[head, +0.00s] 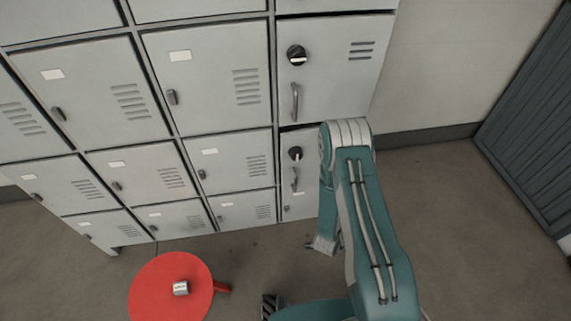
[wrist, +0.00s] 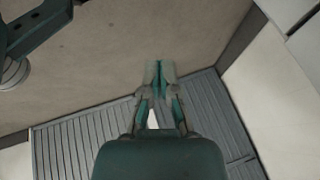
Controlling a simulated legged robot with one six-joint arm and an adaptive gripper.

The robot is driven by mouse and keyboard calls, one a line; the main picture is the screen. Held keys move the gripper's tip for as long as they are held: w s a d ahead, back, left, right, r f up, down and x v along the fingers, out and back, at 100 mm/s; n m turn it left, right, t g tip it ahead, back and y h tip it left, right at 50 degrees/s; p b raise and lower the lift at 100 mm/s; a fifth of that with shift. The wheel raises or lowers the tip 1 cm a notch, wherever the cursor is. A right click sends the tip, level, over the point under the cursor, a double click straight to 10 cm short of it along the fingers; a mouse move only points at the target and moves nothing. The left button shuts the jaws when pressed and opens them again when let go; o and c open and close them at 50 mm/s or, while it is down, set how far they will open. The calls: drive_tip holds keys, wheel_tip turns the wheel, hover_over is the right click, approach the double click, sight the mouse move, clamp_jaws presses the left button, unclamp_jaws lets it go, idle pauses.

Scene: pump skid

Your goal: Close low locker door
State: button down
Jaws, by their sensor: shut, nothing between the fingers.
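The low locker door (head: 299,204) is in the bottom of the right-hand locker column in the head view. It is pale grey with a round black knob (head: 295,153) and an upright bar handle (head: 294,180). My arm hides its right part, so I cannot tell how far it stands open; a dark gap shows along its top edge. My gripper (head: 323,245) hangs below and in front of this door, near the floor. In the wrist view my gripper (wrist: 160,72) has its fingers together and empty, and no door handle shows there.
A similar larger door (head: 335,75) is above. Other lockers (head: 205,80) fill the left. A round red table (head: 150,290) with a small white box (head: 181,288) stands front left. Floor (head: 430,190) on the right is clear up to a dark slatted panel (head: 535,120).

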drive_tip(key=w+a+r+n+t, duration=0.1)
drive_tip(key=w+a+r+t, duration=0.15)
drive_tip(key=w+t, duration=0.2)
drive_tip(key=n+t+y, duration=0.1)
drive_tip(key=t+y, duration=0.8)
approach(284, 160)
drive_tip(key=shift+h, duration=0.4)
drive_tip(key=x, duration=0.7)
drive_tip(key=shift+w+a+r, duration=0.2)
drive_tip(key=shift+w+a, duration=0.1)
drive_tip(key=shift+w, duration=0.05)
drive_tip(key=shift+w, duration=0.1)
drive_tip(key=x, duration=0.2)
drive_tip(key=shift+w+a, duration=0.15)
drive_tip(key=shift+w, duration=0.25)
drive_tip(key=shift+w+r, duration=0.2)
